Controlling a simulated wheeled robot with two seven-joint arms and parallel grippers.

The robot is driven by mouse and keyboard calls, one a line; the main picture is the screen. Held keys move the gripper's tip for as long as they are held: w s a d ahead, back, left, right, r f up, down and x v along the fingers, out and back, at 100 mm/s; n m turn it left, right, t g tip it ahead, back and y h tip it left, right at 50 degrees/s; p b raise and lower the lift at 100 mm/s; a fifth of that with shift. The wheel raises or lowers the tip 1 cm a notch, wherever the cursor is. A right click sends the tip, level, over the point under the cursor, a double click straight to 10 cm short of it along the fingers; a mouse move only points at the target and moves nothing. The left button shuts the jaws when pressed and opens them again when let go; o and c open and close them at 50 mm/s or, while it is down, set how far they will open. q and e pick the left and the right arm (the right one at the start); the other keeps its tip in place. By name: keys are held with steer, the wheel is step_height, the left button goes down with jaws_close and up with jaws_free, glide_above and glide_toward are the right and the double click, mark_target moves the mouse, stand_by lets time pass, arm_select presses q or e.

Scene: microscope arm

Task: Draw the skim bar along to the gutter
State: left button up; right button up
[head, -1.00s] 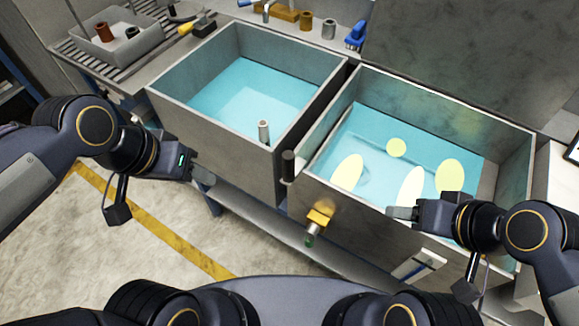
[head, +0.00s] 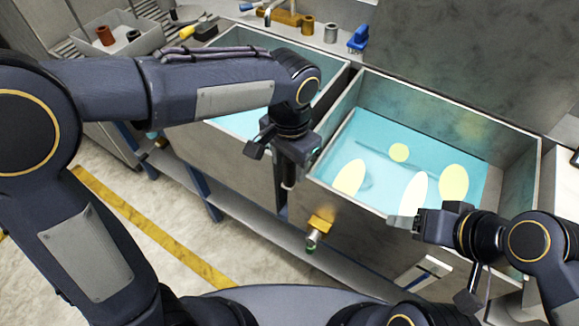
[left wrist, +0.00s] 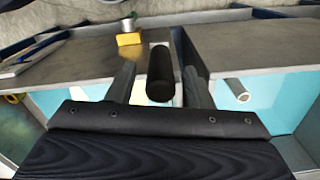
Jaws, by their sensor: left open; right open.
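The dark upright handle (head: 289,175), apparently the skim bar's, stands at the front left corner of the right tank (head: 440,100). My left gripper (head: 296,150) is over it, hiding its upper part and nearby rim. In the left wrist view the black handle (left wrist: 160,72) lies between the open fingers, with gaps on both sides. The bar itself is hard to make out. A grey strip at the tank's right end, perhaps the gutter (head: 492,190), borders the blue liquid. My right gripper (head: 402,222) is open and empty at the tank's front rim.
Several pale yellow patches (head: 453,183) lie on the liquid in the right tank. A second tank (head: 215,155) stands to the left, partly behind my left arm. A yellow valve (head: 319,222) juts from the right tank's front.

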arm_select(q)
steer(key=shift+f, duration=1.15)
steer(key=shift+c, duration=0.2)
jaws_close()
